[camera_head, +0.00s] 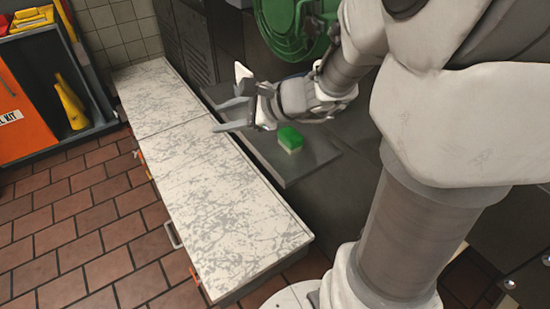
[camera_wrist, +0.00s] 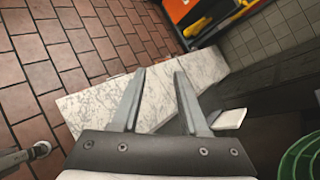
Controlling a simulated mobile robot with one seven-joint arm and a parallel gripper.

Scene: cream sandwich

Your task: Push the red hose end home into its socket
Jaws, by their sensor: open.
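I cannot make out a red hose end or its socket in either view. A green round reel-like thing (camera_head: 290,25) is at the top of the head view, partly behind my arm; its green edge also shows at the lower right of the wrist view (camera_wrist: 298,160). My gripper (camera_head: 229,100) is open and empty, in the air near the right edge of the marble counter. In the wrist view, my gripper (camera_wrist: 159,72) has its two fingers apart with nothing between them.
A long marble-topped counter (camera_head: 215,190) runs along the dark wall units. A green block (camera_head: 290,138) lies on a dark grey shelf (camera_head: 312,165). The brick-tiled floor (camera_head: 75,225) is clear.

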